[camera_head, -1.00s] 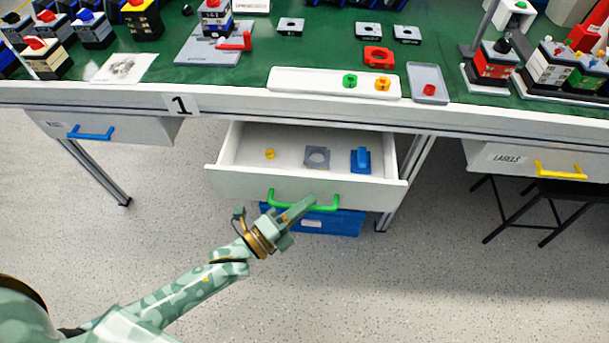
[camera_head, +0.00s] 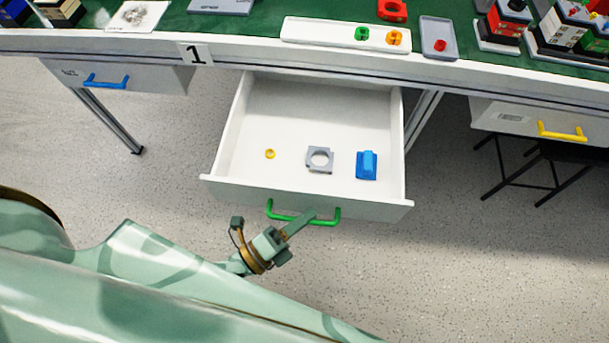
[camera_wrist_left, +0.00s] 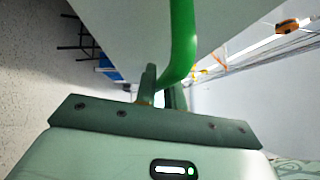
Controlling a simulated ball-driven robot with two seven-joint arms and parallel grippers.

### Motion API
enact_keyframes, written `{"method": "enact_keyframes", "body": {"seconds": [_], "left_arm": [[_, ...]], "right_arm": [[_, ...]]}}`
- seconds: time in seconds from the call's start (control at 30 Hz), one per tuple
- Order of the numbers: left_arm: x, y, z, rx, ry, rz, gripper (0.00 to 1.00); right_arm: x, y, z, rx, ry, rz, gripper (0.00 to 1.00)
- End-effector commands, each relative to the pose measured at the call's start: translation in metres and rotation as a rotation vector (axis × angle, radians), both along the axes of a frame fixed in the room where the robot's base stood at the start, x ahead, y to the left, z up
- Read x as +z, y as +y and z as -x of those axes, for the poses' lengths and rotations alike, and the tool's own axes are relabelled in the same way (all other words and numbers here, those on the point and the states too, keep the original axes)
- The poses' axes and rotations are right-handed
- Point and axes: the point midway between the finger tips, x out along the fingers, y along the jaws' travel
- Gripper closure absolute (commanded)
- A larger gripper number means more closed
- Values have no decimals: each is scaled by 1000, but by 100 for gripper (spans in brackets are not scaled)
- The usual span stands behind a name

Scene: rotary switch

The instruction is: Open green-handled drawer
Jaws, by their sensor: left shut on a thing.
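The drawer (camera_head: 235,193) with the green handle (camera_head: 275,214) stands well out from under the workbench, open at the top. Inside it lie a small yellow ring (camera_head: 270,154), a grey plate with a round hole (camera_head: 319,159) and a blue block (camera_head: 366,165). In the left wrist view the green handle (camera_wrist_left: 182,45) runs down between the fingers (camera_wrist_left: 163,92). My right gripper is not in view.
A blue-handled drawer (camera_head: 150,77) at the left and a yellow-handled drawer (camera_head: 500,117) at the right are closed. On the green bench top (camera_head: 260,28) are a white tray (camera_head: 310,32) and several parts. A black stool (camera_head: 520,165) stands at the right.

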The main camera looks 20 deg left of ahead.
Motion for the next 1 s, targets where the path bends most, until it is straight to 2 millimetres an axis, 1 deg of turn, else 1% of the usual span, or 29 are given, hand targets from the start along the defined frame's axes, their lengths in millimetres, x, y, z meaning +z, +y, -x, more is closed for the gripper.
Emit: {"method": "enact_keyframes", "body": {"seconds": [0.23, 0.27, 0.3, 0.33, 0.87, 1.0], "left_arm": [[-2, 1, 0, 1, 3, -3, 100], [-2, 1, 0, 1, 3, -2, 84], [-2, 1, 0, 1, 3, -2, 73], [-2, 1, 0, 1, 3, -2, 67], [0, 0, 0, 0, 1, 0, 67], [-1, 5, 9, 0, 1, -2, 67]], "right_arm": [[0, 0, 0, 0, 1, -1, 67], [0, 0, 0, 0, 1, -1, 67], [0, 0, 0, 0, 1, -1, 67], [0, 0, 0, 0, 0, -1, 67], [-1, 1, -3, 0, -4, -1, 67], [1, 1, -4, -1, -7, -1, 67]]}}
